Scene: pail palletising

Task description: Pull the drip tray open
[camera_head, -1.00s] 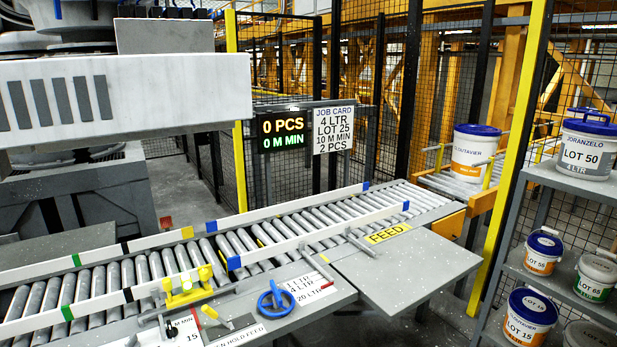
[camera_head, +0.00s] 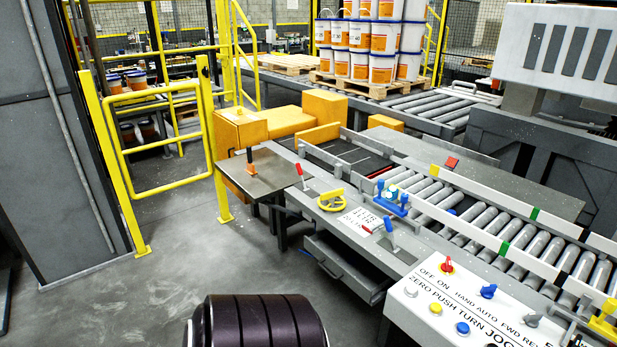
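A grey drawer-like tray (camera_head: 345,268), which looks like the drip tray, sits under the near side of the conveyor bench in the head view. A handle shows on its front. A dark gap shows along its top, but I cannot tell how far it stands out. Neither of my grippers is in view. A dark ribbed rounded part at the bottom middle seems to be part of my own arm.
Above the tray, the bench carries a yellow handwheel (camera_head: 332,200), levers and a label. A control panel (camera_head: 470,300) with knobs stands at right. A small side table (camera_head: 262,172) and a yellow gate (camera_head: 160,145) are at left. The floor before the tray is clear.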

